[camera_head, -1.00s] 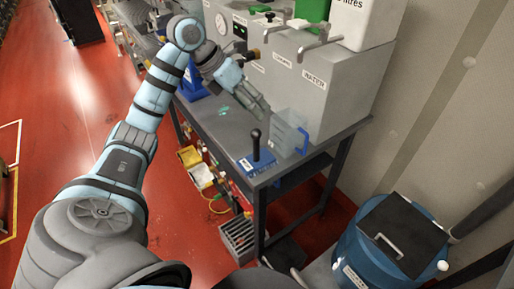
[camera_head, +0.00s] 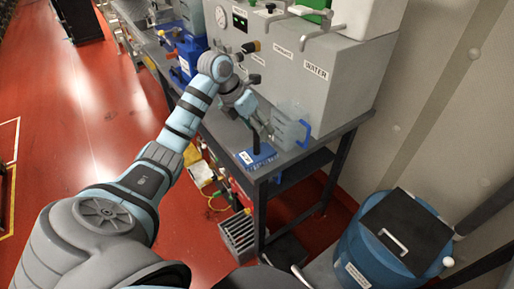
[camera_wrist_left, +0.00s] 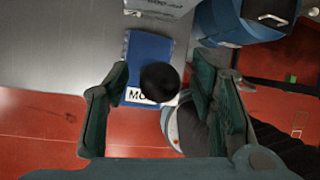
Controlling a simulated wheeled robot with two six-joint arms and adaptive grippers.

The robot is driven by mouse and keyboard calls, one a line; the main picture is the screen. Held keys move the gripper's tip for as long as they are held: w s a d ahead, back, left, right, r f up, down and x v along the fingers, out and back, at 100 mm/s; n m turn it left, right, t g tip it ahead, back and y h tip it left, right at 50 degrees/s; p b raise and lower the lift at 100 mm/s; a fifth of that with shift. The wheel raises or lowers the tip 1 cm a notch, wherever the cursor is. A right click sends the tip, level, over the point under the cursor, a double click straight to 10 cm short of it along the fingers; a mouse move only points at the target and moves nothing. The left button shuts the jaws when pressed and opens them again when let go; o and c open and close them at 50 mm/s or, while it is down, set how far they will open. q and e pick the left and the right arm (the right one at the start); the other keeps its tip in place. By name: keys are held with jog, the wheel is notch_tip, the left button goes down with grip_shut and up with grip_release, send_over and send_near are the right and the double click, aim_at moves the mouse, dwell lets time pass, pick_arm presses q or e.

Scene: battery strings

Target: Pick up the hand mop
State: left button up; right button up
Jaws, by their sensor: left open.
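The hand mop has a blue base (camera_head: 258,158) with a white label and an upright black handle. It stands on the grey bench near its front corner. My left gripper (camera_head: 262,122) is at the handle's top in the head view and partly covers it. In the left wrist view the blue base (camera_wrist_left: 148,58) and the round black handle end (camera_wrist_left: 159,82) show between the two spread fingers of the left gripper (camera_wrist_left: 158,66). The fingers are open and do not visibly press on the handle. My right gripper is not in view.
A clear jug (camera_head: 288,128) with a blue handle stands close right of the mop. A grey box with taps and a WATER label (camera_head: 318,72) rises behind. The bench edge drops to a red floor (camera_head: 100,110). A blue drum (camera_head: 385,255) stands lower right.

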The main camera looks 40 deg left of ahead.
pick_arm(q)
grip_shut()
